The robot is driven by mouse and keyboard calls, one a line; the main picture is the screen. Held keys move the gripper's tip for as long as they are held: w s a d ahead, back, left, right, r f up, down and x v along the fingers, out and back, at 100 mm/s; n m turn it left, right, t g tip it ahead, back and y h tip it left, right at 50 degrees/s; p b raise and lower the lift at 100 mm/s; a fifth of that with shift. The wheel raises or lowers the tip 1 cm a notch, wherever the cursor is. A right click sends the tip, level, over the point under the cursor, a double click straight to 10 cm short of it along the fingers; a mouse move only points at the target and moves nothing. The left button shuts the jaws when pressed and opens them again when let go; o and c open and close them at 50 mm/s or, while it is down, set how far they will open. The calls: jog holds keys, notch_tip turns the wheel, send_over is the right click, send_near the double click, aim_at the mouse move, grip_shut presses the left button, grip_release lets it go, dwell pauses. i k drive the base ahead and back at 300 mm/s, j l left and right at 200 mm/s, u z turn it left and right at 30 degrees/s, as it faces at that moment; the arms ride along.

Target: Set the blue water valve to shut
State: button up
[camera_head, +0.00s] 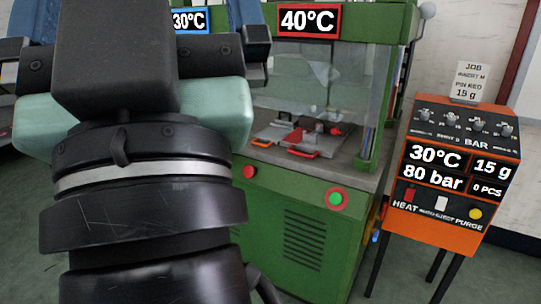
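A small blue part (376,237) shows low on the right side of the green machine, beside a bit of orange or yellow. It may be the blue water valve, but it is too small for me to tell its handle position. My black and teal wrist fills the left of the head view close to the camera. My gripper's dark body (115,55) is at its upper end, left of the machine and well apart from the blue part.
The green machine (300,225) bears a red-framed 40°C sign (308,21), with red and green buttons in front. An orange control box (436,222) on black legs stands at right, showing 30°C and 80 bar. A narrow floor gap separates them. A blue 30°C sign (189,22) shows behind my arm.

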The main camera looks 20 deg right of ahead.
aim_at(376, 232)
jog(key=i+j+z, duration=0.1)
jog(key=i+z, duration=0.35)
jog(key=i, duration=0.55)
